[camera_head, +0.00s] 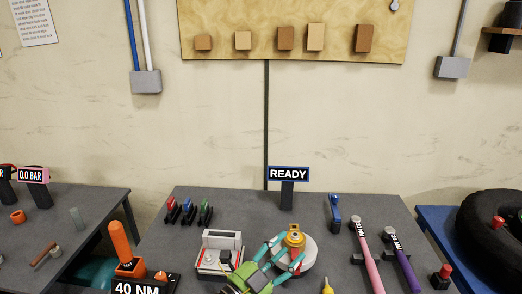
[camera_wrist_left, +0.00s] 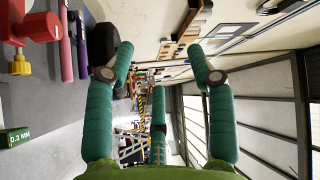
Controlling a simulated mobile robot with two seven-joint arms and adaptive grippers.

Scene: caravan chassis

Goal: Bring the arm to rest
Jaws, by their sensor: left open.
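My left gripper (camera_head: 288,250) has teal jointed fingers and a green body. In the head view it is at the bottom middle, over the table and in front of a yellow-orange piece on a white round base (camera_head: 309,254). In the left wrist view its fingers (camera_wrist_left: 161,50) are spread wide with nothing between them. That view is turned on its side, and the space past the fingers shows a wall and distant racks. I cannot tell how much height separates the fingers from the yellow-orange piece. My right gripper is in neither view.
A tyre (camera_head: 480,235) lies at the right. The table's back middle is mostly bare.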

